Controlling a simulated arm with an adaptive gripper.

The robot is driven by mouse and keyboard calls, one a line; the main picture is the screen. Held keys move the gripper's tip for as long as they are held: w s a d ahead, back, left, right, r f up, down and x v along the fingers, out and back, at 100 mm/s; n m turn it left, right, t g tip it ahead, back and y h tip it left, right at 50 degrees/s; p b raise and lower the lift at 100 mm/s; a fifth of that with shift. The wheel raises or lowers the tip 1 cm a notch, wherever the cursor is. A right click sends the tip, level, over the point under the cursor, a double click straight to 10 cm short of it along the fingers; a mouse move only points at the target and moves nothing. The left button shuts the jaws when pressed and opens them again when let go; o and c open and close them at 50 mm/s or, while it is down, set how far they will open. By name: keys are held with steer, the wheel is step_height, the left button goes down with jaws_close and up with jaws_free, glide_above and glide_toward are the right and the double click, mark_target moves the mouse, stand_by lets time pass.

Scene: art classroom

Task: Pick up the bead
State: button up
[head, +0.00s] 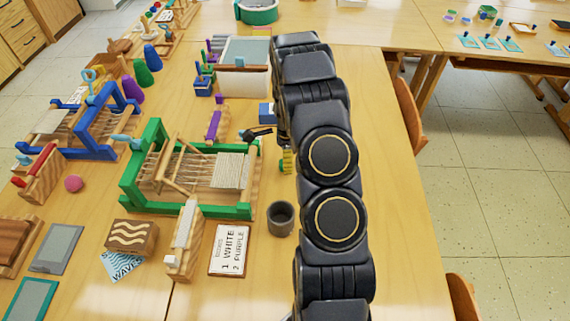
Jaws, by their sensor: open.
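I cannot pick out a thing that is surely the bead. A small pink ball (73,184) lies on the table at the left, in front of a red and wooden stand. A small yellow-green object (287,160) shows beside my arm, partly hidden by it. My gripper (264,134) is at the far end of my arm, right of the green loom (237,212). One dark finger points left over the loom's far right corner; the rest is mostly hidden by my arm. The gripper looks open, with nothing seen in it. It is far from the pink ball.
A blue block (266,113) is close behind my gripper. A white-sided wooden box (243,82) is behind. A blue loom (82,135) is left. The table's right strip is clear.

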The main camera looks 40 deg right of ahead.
step_height(320, 180, down, 3)
steer(key=shift+w+f, duration=0.15)
steer(key=shift+f, duration=0.05)
steer(key=c, duration=0.9)
steer(key=shift+r, duration=0.15)
